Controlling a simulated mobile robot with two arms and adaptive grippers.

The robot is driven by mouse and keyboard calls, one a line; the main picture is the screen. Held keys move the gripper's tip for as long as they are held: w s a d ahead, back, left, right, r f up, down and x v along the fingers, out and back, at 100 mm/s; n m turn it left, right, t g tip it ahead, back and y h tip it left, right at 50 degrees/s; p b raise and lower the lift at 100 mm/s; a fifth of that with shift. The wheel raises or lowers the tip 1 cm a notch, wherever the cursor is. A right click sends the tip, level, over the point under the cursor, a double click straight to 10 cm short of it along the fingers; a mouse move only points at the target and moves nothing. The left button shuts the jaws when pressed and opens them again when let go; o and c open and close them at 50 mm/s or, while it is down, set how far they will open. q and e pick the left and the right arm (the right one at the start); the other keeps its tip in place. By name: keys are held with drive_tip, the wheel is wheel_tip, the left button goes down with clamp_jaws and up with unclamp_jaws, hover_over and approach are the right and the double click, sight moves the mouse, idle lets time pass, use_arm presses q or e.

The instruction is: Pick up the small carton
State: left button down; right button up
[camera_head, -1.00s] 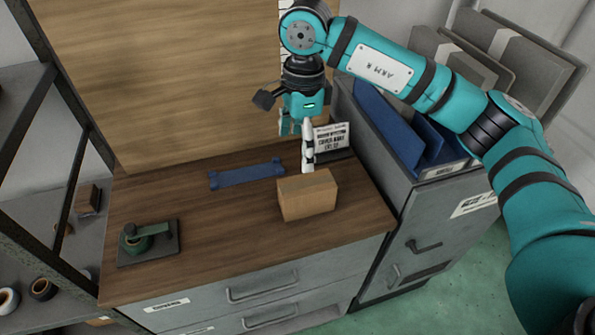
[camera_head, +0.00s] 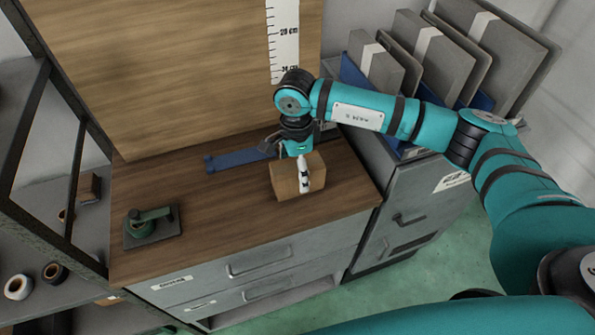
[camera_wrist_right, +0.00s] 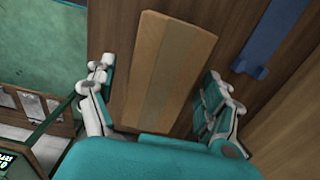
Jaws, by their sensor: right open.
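The small carton (camera_head: 284,184) is a brown cardboard box on the wooden top of the drawer cabinet, near its right end. In the right wrist view the carton (camera_wrist_right: 168,72) lies between the two spread fingers, with a gap on each side. My right gripper (camera_head: 303,172) is open and points down over the carton. One white fingertip shows in front of the carton in the head view; the other finger is hidden there. The right wrist view shows both fingers of the gripper (camera_wrist_right: 160,100), empty. My left gripper is not in view.
A blue bracket (camera_head: 240,159) lies behind the carton. A green tape dispenser (camera_head: 150,223) stands at the left of the cabinet top (camera_head: 205,215). A grey cabinet (camera_head: 400,200) with blue and grey folders stands at the right. A wooden panel (camera_head: 190,70) rises behind.

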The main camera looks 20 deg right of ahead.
drive_tip(key=f+p, duration=0.1)
drive_tip(key=f, duration=0.2)
drive_tip(key=shift+d+f, duration=0.2)
drive_tip(key=shift+f, duration=0.15)
drive_tip(key=c, duration=0.8)
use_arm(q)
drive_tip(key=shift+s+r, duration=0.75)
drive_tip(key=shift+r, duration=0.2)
use_arm(e)
drive_tip(key=c, duration=0.6)
